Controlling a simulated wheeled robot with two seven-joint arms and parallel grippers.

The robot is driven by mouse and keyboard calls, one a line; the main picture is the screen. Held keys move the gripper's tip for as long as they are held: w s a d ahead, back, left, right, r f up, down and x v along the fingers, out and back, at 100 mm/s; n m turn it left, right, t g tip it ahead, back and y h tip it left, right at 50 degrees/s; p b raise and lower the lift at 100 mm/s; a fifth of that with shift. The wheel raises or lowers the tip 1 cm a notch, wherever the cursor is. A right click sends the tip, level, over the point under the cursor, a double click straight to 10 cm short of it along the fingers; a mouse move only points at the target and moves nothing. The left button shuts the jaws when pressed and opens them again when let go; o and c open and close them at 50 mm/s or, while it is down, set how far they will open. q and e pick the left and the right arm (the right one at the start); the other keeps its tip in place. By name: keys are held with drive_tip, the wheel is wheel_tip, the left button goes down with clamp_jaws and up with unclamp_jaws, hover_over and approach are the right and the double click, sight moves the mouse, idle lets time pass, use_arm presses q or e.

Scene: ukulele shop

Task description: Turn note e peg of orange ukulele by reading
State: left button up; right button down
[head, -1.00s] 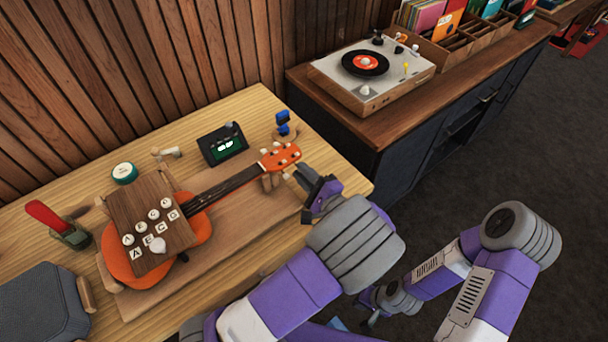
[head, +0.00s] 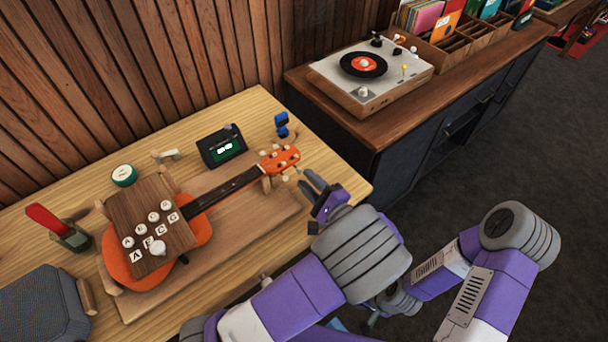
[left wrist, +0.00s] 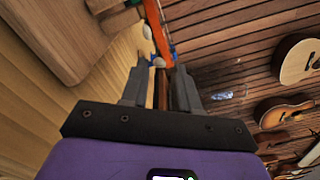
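The orange ukulele (head: 201,228) lies on a wooden board, its orange headstock (head: 280,159) with several pale pegs pointing right. My left gripper (head: 306,182) is just right of and below the headstock, fingers parted, holding nothing. In the left wrist view, a pale peg (left wrist: 145,57) and the orange headstock (left wrist: 158,35) show beyond the fingertips. A gap seems to remain between fingers and pegs. The dark tuner (head: 222,147) stands behind the neck, its green screen too small to read. My right gripper (head: 373,318) is low, mostly hidden behind my left arm.
A wooden panel (head: 150,208) with white knobs and letter tiles A, E, C, G covers the ukulele's body. A blue item (head: 282,125) stands behind the headstock. A round teal tin (head: 124,176) and a grey speaker (head: 42,305) are at left. The table's right end is clear.

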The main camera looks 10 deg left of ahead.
use_arm(q)
drive_tip(key=v, duration=0.5)
drive_tip(key=shift+p, duration=0.35)
